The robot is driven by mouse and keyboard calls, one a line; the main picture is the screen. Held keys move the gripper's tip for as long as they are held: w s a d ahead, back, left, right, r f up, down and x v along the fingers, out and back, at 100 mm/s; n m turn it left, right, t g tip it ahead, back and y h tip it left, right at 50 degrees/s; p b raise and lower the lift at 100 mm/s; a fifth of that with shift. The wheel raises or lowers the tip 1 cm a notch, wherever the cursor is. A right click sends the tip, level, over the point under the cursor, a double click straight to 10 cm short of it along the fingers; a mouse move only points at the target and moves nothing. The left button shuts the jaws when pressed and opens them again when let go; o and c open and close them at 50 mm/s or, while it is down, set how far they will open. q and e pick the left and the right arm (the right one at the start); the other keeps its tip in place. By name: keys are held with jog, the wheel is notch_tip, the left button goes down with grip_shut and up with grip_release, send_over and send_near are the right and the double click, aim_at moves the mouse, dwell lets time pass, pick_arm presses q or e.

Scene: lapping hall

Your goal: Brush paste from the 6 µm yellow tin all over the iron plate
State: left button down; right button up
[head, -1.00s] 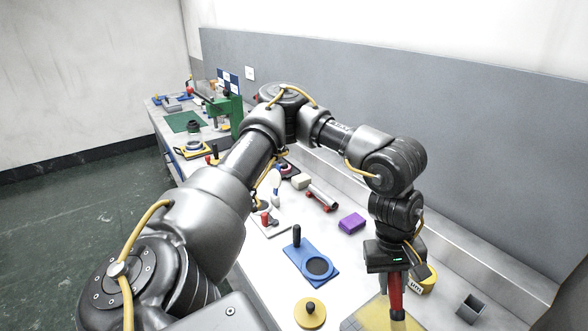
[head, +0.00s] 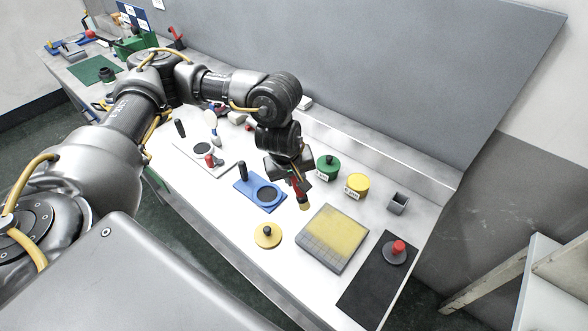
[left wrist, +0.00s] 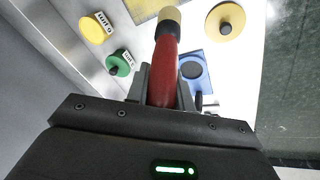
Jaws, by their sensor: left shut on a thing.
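My left gripper (head: 297,180) is shut on the red-handled brush (head: 299,190), whose tan tip (left wrist: 170,14) points down at the left of the iron plate; I cannot tell whether it touches. The iron plate (head: 312,255) is a square grey block with grid lines. Yellow paste covers much of its top, with bare grey at the left and near side. The yellow tin (head: 357,184), with a white label, stands open behind the plate; it also shows in the left wrist view (left wrist: 97,28). My right gripper is out of view.
A green tin (head: 328,168) stands left of the yellow one. A yellow lid with a black knob (head: 268,236) lies left of the plate. A blue block (head: 246,188), a grey square cup (head: 397,203) and a black mat with a red-knobbed disc (head: 372,276) surround the work area.

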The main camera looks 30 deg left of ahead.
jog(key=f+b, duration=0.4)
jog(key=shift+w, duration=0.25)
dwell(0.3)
